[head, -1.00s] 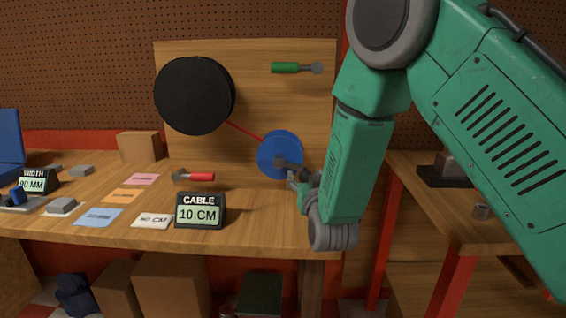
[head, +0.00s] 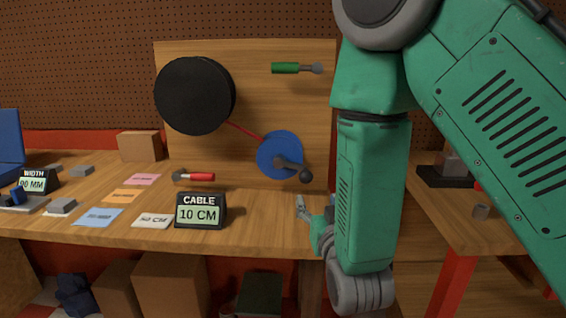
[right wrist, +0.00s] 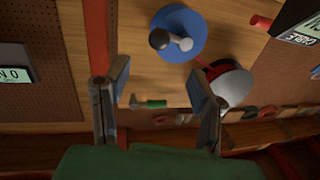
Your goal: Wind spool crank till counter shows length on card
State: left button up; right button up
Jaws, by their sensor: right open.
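The blue spool (head: 279,153) is on the upright wooden board. Its grey crank ends in a dark knob (head: 305,176) at the lower right. A red line joins it to a large black reel (head: 195,96). The counter (head: 200,211) reads CABLE 10 CM. A white card (head: 152,221) lies left of it, its first digit unclear, ending in 0 CM. My right gripper (head: 303,206) is open and empty, below the knob and apart from it. In the right wrist view, the blue spool (right wrist: 190,22) and knob (right wrist: 159,39) lie beyond the open fingers (right wrist: 160,97). My left gripper is not visible.
A green-handled tool (head: 286,68) is on the board above. A red-handled tool (head: 200,176) lies near the board's foot. Pink, orange and blue cards and a WIDTH 90 MM display (head: 34,181) are on the left. Bare tabletop (head: 255,215) lies right of the counter.

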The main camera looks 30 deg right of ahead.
jog(key=p+v, duration=0.2)
jog(key=a+p+v, duration=0.1)
jog(key=p+v, duration=0.1)
jog(key=shift+s+a, duration=0.1)
jog(key=shift+s, duration=0.1)
dwell(0.5)
